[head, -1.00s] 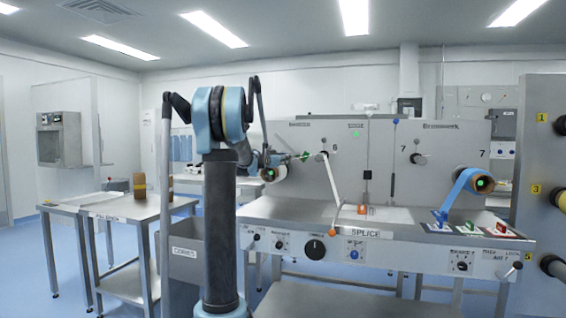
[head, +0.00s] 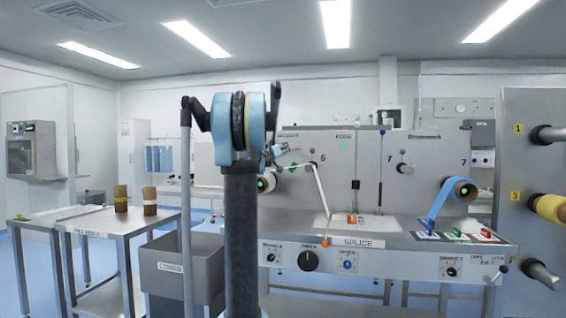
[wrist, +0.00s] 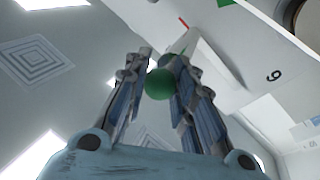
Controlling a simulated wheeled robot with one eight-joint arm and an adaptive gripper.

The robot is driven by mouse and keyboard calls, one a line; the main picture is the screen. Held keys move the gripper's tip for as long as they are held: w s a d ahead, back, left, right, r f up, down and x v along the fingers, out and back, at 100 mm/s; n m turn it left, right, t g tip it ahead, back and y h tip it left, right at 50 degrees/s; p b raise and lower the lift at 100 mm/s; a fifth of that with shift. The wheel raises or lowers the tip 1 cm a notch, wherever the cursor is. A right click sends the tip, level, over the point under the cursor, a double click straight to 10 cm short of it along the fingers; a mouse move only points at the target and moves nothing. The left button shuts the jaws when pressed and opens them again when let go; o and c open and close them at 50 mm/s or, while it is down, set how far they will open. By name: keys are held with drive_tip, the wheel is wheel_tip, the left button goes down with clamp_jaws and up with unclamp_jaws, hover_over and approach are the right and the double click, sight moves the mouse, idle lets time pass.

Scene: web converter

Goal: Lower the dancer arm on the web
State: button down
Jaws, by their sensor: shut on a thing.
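I cannot tell if this is the dancer arm. In the wrist view my gripper (wrist: 160,70) is shut on a green ball knob (wrist: 159,85), which sits between the two fingers, with a pale bar behind it. In the head view my gripper (head: 282,150) is small, left of the 6 pivot, partly hidden by my arm.
A grey bin (head: 178,265) and a steel table (head: 95,232) stand at left. A rack with rolls (head: 510,150) stands at far right.

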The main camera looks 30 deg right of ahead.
wheel_tip(320, 180, up, 3)
drive_tip(key=n, duration=0.1)
drive_tip(key=n+t, duration=0.1)
drive_tip(key=shift+w+a+r+n, duration=0.15)
drive_tip(key=shift+r+n, duration=0.05)
drive_tip(key=shift+n, duration=0.2)
drive_tip(key=shift+w+a+r+n+t+y, duration=0.1)
drive_tip(key=shift+r+n+t+y, duration=0.15)
drive_tip(key=shift+r+n, duration=0.35)
drive_tip(key=shift+w+a+r+n+t+y, duration=0.15)
drive_tip(key=shift+r+n+t, duration=0.2)
drive_tip(key=shift+r+n, duration=0.25)
drive_tip(key=c, duration=1.3)
unclamp_jaws()
drive_tip(key=shift+w, duration=0.1)
drive_tip(key=shift+s, duration=0.2)
drive_tip(key=v, duration=1.1)
drive_tip(key=shift+a+f, duration=0.25)
drive_tip(key=shift+a, duration=0.1)
